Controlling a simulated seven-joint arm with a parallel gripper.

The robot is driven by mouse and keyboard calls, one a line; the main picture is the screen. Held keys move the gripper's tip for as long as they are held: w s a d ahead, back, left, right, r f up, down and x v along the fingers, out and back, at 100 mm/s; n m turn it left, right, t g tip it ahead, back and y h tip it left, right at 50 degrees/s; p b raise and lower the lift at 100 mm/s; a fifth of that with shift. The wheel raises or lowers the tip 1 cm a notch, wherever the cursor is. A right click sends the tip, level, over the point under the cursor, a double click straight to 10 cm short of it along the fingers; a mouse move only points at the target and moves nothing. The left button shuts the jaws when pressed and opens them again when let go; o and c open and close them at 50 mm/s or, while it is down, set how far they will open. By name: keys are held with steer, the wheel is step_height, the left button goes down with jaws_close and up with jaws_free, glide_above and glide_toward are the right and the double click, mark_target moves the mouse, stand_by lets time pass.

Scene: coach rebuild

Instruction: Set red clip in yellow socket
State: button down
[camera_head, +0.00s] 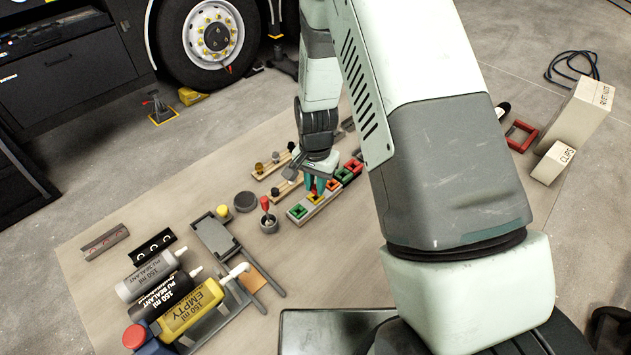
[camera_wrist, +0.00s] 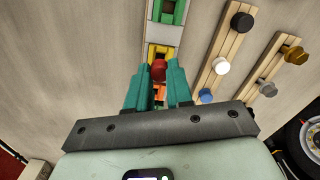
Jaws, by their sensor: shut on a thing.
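My gripper (camera_head: 316,187) is over the strip of coloured sockets. In the wrist view its teal fingers (camera_wrist: 159,92) are shut on the red clip (camera_wrist: 158,70), which shows as a rounded red top between the tips. The yellow socket (camera_wrist: 161,52) lies just beyond the clip, partly covered by it; it also shows in the head view (camera_head: 315,199) at the fingertips. I cannot tell whether the clip is inside the socket or just above it. The clip's lower part is hidden.
A green socket (camera_head: 298,211) and an orange socket (camera_head: 334,186) flank the yellow one. Wooden racks with knobs (camera_wrist: 222,66) stand beside the strip. A grey cup with a red-handled tool (camera_head: 266,204) is left of the gripper. Tubes and bottles (camera_head: 190,310) fill the mat's front left.

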steer(key=shift+f, duration=1.05)
stand_by(1.9)
steer(key=c, duration=0.9)
jaws_free()
steer(key=shift+c, duration=0.2)
steer(key=shift+o, duration=0.5)
steer(key=o, duration=0.3)
steer(key=shift+r, duration=0.1)
steer(key=shift+r, duration=2.9)
steer(key=shift+r, duration=0.15)
